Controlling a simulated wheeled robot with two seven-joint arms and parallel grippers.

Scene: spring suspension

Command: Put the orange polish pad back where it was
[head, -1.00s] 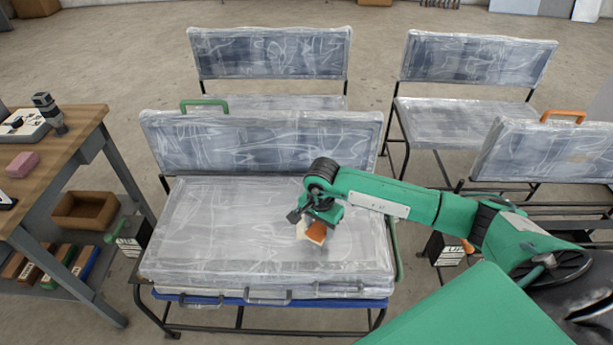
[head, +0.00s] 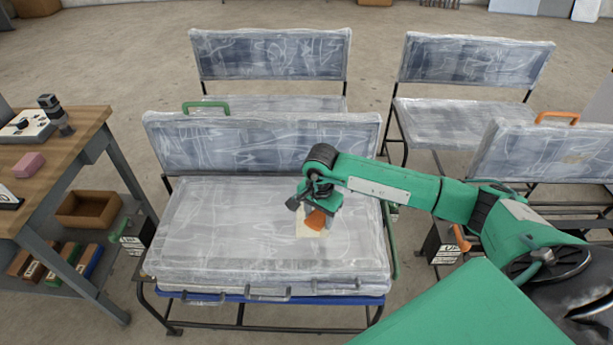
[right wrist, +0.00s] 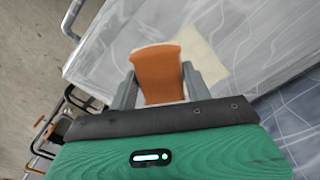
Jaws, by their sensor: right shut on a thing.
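The orange polish pad (head: 315,219) is between the fingers of my right gripper (head: 310,208), over the plastic-wrapped seat of the front bench. In the right wrist view the pad (right wrist: 158,72) sits between the two grey fingers (right wrist: 158,88), which are shut on it. A pale cream patch (head: 311,230) lies on the wrapped seat just under and beside the pad. The patch also shows beyond the pad in the right wrist view (right wrist: 203,55). I cannot tell whether the pad touches it. My left gripper is not in view.
The wrapped seat (head: 210,225) is clear left of my gripper, with a wrapped backrest (head: 260,145) behind. A wooden workbench (head: 75,135) at left holds a pink block (head: 29,165). A brown bin (head: 88,209) sits on its lower shelf. More wrapped benches stand behind and right.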

